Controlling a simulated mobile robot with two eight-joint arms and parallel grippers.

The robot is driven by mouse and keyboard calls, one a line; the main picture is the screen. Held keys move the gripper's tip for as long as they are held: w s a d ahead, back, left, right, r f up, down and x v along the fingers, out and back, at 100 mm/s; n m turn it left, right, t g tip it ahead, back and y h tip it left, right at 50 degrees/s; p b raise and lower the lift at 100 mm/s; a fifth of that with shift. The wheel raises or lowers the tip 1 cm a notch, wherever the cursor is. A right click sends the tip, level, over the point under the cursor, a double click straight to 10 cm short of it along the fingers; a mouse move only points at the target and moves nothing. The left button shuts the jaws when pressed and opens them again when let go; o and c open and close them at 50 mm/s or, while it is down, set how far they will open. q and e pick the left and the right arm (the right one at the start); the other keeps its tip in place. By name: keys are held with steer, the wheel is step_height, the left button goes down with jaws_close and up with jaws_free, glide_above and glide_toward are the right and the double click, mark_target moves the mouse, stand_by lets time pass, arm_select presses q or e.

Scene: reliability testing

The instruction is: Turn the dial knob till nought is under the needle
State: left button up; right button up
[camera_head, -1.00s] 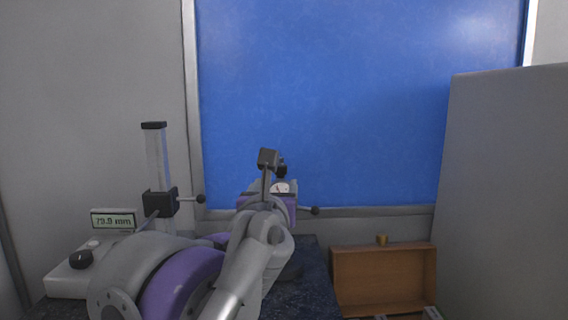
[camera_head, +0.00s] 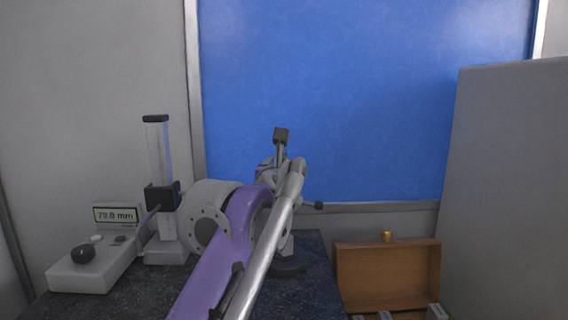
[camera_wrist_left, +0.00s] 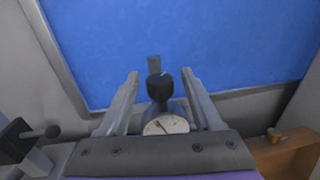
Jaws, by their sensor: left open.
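In the left wrist view a round white dial (camera_wrist_left: 166,125) with a red needle stands just beyond my wrist. Its figures are too small to read. A dark rounded knob (camera_wrist_left: 160,87) shows above the dial, between the two pale fingers in the picture. My left gripper (camera_wrist_left: 160,72) is open, with a finger to each side of the knob. A gap shows on both sides, and I see no contact. In the head view my left arm hides the dial face. My right gripper is in neither current view.
A height gauge with a clear column (camera_head: 156,140) stands left of my arm, beside a grey console (camera_head: 95,272) with a black knob and a mm display. A brown wooden box (camera_head: 388,275) is to the right, near a tall grey panel (camera_head: 510,190).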

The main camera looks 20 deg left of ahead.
arm_select(q)
steer(key=shift+w, duration=0.1)
jaws_close()
stand_by(0.3)
arm_select(e)
steer(key=shift+r, duration=0.2)
arm_select(q)
steer(key=shift+d+r+n+g+y+p, duration=0.15)
steer(key=shift+n+g+y+p, duration=0.45)
steer(key=shift+n+y+p, duration=0.65)
steer(key=n+g+y+p, duration=0.4)
steer(key=g+p, duration=0.1)
steer(key=n+g+y+p, duration=0.4)
steer(key=g+y+p, duration=0.1)
steer(key=g, duration=0.1)
steer(key=shift+w+r+n, duration=0.1)
steer(key=shift+r+n, duration=0.05)
steer(key=shift+n, duration=0.2)
steer(key=shift+a+n+g+y+p, duration=0.25)
steer(key=shift+n+g+p, duration=0.5)
steer(key=shift+g, duration=0.35)
arm_select(e)
steer(key=w+r, duration=0.1)
steer(key=r, duration=0.7)
steer(key=w+r+t, duration=0.1)
steer(key=w+r, duration=0.1)
steer(key=r, duration=0.6)
steer(key=shift+w, duration=0.3)
steer(key=shift+f, duration=0.1)
